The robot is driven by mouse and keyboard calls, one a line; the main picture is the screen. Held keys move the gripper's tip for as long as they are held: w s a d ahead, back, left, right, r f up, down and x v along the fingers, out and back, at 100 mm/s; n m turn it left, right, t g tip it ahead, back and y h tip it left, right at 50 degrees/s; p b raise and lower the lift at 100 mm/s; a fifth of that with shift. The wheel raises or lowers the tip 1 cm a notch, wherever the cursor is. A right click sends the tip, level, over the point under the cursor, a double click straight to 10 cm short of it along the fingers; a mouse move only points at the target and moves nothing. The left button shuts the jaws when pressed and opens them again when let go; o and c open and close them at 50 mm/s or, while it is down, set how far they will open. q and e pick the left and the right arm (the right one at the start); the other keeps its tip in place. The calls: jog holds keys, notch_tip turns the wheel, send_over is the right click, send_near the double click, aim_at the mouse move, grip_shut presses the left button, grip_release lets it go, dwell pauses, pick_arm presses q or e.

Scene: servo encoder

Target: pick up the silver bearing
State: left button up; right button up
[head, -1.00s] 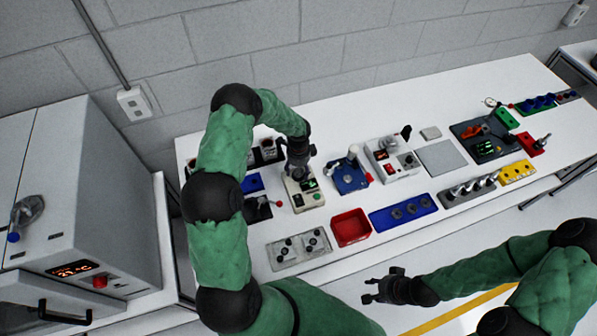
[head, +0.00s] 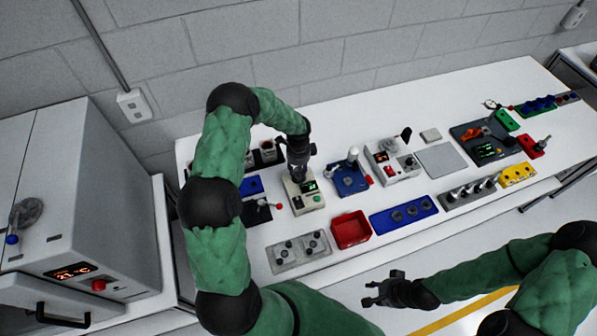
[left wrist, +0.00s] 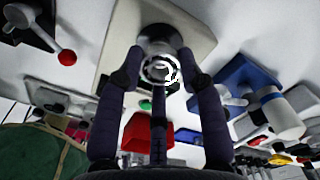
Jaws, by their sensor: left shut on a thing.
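The silver bearing (left wrist: 148,70) is a shiny ring between the fingertips of my left gripper in the left wrist view. My left gripper (left wrist: 160,76) is shut on it. Behind the ring is a round grey part of the cream device (left wrist: 186,20); I cannot tell whether the ring touches it. In the head view my left gripper (head: 299,176) is over the back of the cream device (head: 307,203), and the bearing is hidden there. My right gripper (head: 370,293) is empty, fingers apart, off the table's front edge.
A blue fixture (head: 348,181) with a pale post stands just right of the cream device. A black box with a red-knobbed lever (head: 262,211) is on its left. A red bin (head: 350,229) and a grey plate (head: 284,254) are in front. Bare white table lies behind the devices.

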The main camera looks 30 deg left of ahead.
pick_arm(q)
jog(key=s+d+r+b, duration=0.2)
jog(key=s+d+r, duration=0.4)
jog(key=s+r, duration=0.5)
jog(key=shift+s+r, duration=0.15)
jog(key=shift+s, duration=0.7)
